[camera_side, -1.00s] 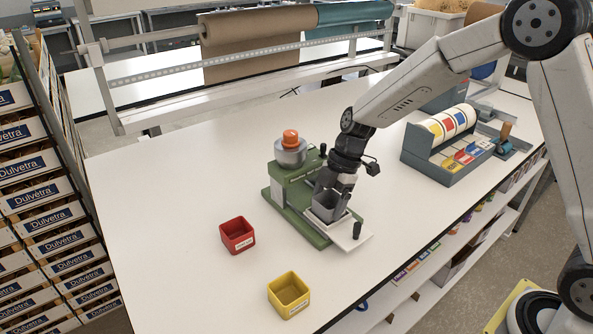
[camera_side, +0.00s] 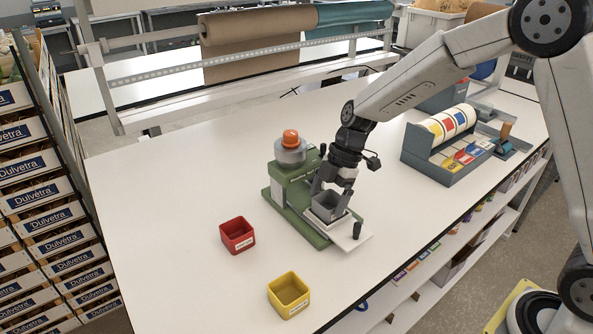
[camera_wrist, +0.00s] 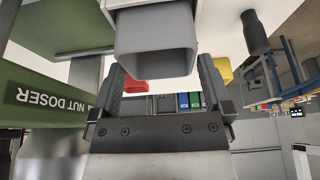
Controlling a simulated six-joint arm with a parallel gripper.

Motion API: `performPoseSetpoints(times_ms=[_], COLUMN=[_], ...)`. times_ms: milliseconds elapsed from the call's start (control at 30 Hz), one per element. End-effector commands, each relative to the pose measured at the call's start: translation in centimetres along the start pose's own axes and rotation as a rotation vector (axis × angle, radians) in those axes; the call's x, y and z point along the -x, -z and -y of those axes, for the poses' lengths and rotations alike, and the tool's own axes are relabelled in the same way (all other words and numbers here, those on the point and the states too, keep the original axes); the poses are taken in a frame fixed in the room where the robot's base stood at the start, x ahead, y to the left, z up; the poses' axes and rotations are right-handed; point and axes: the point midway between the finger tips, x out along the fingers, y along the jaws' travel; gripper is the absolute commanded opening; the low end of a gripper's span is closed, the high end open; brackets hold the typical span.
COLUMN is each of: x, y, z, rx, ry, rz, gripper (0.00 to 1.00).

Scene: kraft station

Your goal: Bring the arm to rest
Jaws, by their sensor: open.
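My gripper (camera_side: 335,187) is at the green nut doser (camera_side: 287,187) on the white table. Its jaws are open. A grey cup (camera_side: 328,205) stands upright on the doser's pale plate (camera_side: 347,236), just below my fingertips. In the wrist view my two fingers (camera_wrist: 160,82) stand apart on either side of the grey cup (camera_wrist: 155,45). Whether a finger touches the cup is hard to tell. The doser's green side with the words "NUT DOSER" (camera_wrist: 48,97) fills the left of that view.
A red bin (camera_side: 237,235) and a yellow bin (camera_side: 289,295) stand in front of the doser. A grey rack with coloured rolls (camera_side: 447,140) stands to the right. Stacked boxes (camera_side: 50,215) line the left. The table's left part is clear.

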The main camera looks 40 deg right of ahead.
Motion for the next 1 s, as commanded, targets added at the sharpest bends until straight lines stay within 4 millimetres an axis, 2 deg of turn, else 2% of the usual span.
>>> performPoseSetpoints(times_ms=[1000], x=[4.7], y=[1.9], z=[0.0], rx=[0.000], ry=[-0.002], rz=[0.000], gripper=[1.00])
